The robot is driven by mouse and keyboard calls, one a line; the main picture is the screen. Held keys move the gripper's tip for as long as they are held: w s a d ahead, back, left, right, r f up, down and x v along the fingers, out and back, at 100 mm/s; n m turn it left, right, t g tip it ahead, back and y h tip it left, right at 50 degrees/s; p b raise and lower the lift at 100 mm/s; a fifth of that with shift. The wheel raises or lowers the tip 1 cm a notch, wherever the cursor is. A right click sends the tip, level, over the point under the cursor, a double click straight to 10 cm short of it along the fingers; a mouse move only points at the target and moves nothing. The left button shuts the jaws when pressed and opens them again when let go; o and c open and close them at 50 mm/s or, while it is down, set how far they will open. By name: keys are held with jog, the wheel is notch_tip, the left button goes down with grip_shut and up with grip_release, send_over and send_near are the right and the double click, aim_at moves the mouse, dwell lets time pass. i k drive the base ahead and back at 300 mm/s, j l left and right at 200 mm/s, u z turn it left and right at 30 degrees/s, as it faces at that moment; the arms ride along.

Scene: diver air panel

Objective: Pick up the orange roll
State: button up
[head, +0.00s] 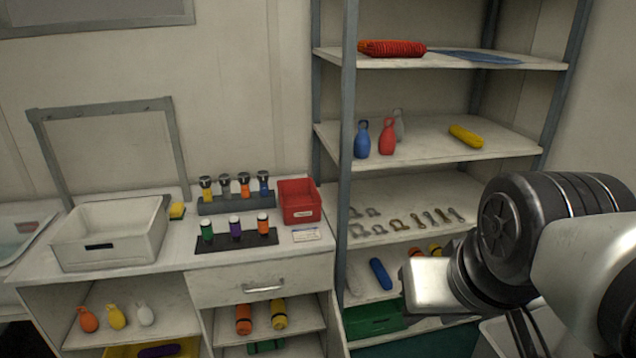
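An orange roll (244,319) with dark bands lies on the open shelf under the drawer of the cabinet. A yellow roll (278,314) lies just to its right, a small gap apart. Another orange piece (415,252) lies low on the right rack, partly hidden behind my arm. My arm reaches in from the right and ends in a pale block (428,284), in front of the rack's lower shelves. I see no separate fingertips there. My arm's end is well to the right of the orange roll under the drawer and apart from it.
The drawer (262,284) is shut above the rolls. A green roll (266,346) lies on the shelf below. The counter holds a white bin (110,234), two racks of small cylinders and a red box (299,202). A grey rack post (345,180) stands between the cabinet and my arm.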

aim_at(244, 323)
jog(key=j+z, duration=0.15)
jog(key=j, duration=0.4)
jog(key=k+j+z, duration=0.2)
jog(key=j, duration=0.35)
jog(key=i+j+z, duration=0.2)
jog(key=j, duration=0.4)
jog(key=j+z, duration=0.2)
jog(key=j, duration=0.35)
jog(key=i+j+z, duration=0.1)
jog(key=j, duration=0.3)
jog(key=i+j+z, duration=0.1)
jog(key=j, duration=0.3)
jog(key=j+z, duration=0.1)
jog(key=j, duration=0.3)
jog(key=i, duration=0.05)
